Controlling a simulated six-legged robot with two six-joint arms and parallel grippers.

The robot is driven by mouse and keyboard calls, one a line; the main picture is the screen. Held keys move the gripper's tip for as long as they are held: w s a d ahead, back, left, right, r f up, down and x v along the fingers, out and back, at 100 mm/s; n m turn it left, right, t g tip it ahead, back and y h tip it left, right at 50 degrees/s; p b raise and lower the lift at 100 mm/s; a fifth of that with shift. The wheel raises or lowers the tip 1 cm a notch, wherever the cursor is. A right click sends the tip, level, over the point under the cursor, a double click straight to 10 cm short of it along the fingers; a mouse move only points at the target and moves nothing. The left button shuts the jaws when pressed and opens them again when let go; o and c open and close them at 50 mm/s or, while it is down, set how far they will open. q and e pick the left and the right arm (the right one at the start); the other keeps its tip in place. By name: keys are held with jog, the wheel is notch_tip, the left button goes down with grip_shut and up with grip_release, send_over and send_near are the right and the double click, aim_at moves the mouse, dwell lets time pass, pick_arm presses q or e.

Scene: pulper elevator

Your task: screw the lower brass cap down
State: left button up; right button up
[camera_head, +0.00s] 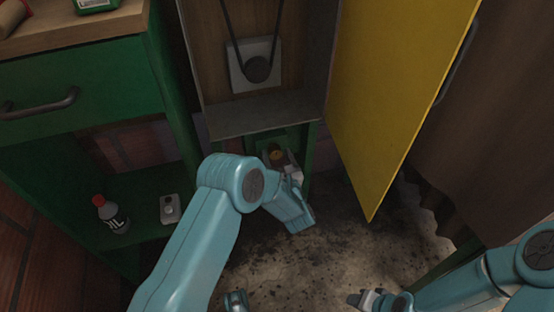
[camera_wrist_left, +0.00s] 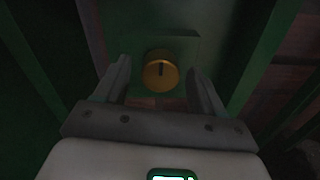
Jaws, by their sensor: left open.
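The lower brass cap (camera_wrist_left: 161,70) is a round gold cap with a dark slot, on a green surface in the left wrist view. In the head view the cap (camera_head: 277,153) is a small gold spot under the wooden elevator housing, partly hidden by my gripper. My left gripper (camera_head: 284,168) reaches in from the left, close to the cap. In the left wrist view its jaws (camera_wrist_left: 158,85) are open, one on each side of the cap, with gaps showing. My right gripper (camera_head: 372,299) is low at the bottom edge, partly cut off; its opening is unclear.
A yellow door (camera_head: 395,90) hangs open to the right of the housing (camera_head: 265,115). A green cabinet (camera_head: 80,90) stands at the left, with a bottle (camera_head: 111,215) and a small grey box (camera_head: 170,208) on its lower shelf. The stained floor (camera_head: 330,240) in front is clear.

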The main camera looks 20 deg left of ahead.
pick_arm(q)
jog(key=c, duration=1.1)
jog(key=shift+o, duration=0.2)
jog(key=shift+m, duration=0.3)
pick_arm(e)
jog(key=shift+f, duration=0.1)
